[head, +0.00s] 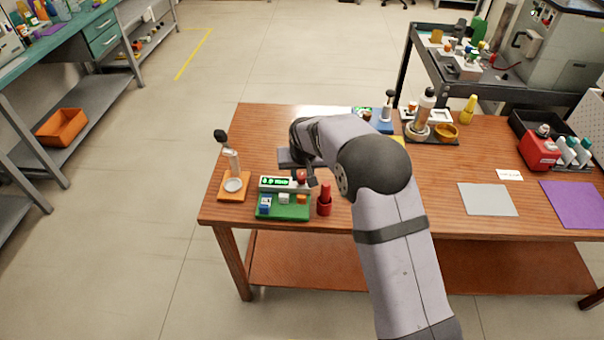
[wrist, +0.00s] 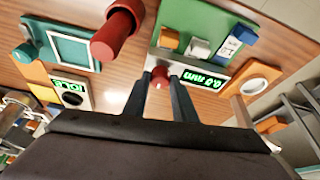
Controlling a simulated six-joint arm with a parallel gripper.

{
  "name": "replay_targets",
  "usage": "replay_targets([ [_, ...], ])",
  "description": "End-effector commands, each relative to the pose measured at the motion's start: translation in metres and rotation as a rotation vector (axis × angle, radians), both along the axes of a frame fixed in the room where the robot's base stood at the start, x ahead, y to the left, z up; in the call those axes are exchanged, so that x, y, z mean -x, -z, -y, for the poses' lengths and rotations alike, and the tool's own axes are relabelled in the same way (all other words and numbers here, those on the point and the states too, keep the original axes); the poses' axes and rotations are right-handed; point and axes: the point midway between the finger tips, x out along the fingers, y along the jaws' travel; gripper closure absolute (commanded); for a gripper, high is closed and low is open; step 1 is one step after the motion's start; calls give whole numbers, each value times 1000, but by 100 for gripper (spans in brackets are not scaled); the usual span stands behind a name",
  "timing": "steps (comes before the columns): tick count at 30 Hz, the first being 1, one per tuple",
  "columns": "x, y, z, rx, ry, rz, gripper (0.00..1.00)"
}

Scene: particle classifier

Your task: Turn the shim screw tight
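A green-based device (head: 284,212) with a lit green display (head: 275,182) stands near the table's front left edge. A red round knob (head: 301,174) sits at the right end of its display bar; it may be the shim screw, though no label is readable. The knob also shows in the wrist view (wrist: 160,75). My gripper (head: 307,180) is at the knob, with one fingertip on each side of it in the wrist view (wrist: 160,82). I cannot tell whether the fingers touch it. The head view shows the fingers only small and partly behind my arm.
A red upright post (head: 324,200) stands close right of the device. An orange-based stand (head: 234,187) is close on its left. A blue-based item (head: 378,122) and a dark tray (head: 432,134) are farther back. The table's right middle holds a flat grey sheet (head: 487,199).

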Motion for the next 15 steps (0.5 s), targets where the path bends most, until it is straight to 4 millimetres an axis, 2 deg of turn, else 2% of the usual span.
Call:
replay_targets([
  [1,0,0,0,-2,3,0,66],
  [2,0,0,0,-2,3,0,59],
  [3,0,0,0,-2,3,0,57],
  [15,2,-5,0,-2,1,1,57],
])
